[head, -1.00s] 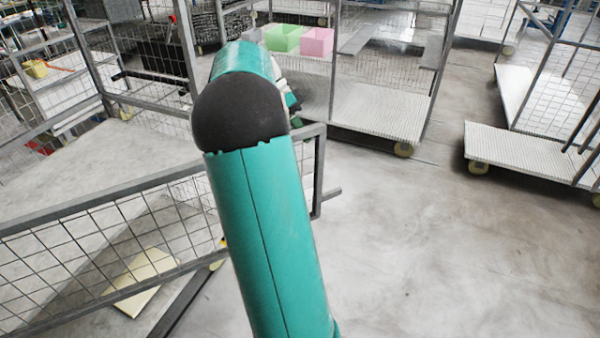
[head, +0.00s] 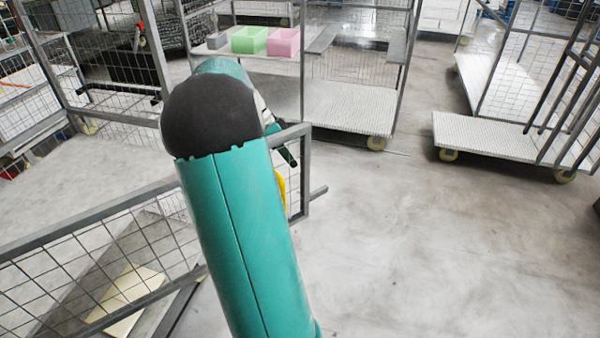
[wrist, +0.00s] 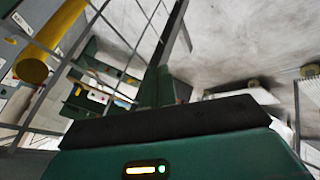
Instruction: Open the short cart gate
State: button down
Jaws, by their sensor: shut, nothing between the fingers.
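The short cart gate is a grey-framed wire mesh panel (head: 90,228) in the head view, running from the lower left to an upright end bar (head: 305,175) right of my arm. A short rod sticks out to the right from that end. My gripper (head: 289,156) shows only as a dark green tip beside the gate's top corner; my arm hides the rest. In the wrist view my shut, empty gripper (wrist: 165,88) points up the picture, with wire mesh (wrist: 110,45) close on its left. I cannot tell whether it touches the gate.
A wheeled cart (head: 350,105) with a green box (head: 249,40) and a pink box (head: 284,43) stands behind. Another cart (head: 500,138) stands at right. The concrete floor (head: 420,240) between is clear. A yellow cylinder (wrist: 31,70) is near the mesh.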

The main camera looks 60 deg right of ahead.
aim_at(299, 171)
jog(key=shift+x, duration=1.05)
jog(key=s+a, duration=0.2)
jog(key=s, duration=0.1)
jog(key=shift+s, duration=0.1)
jog(key=shift+a, duration=0.1)
jog(key=shift+s, duration=0.1)
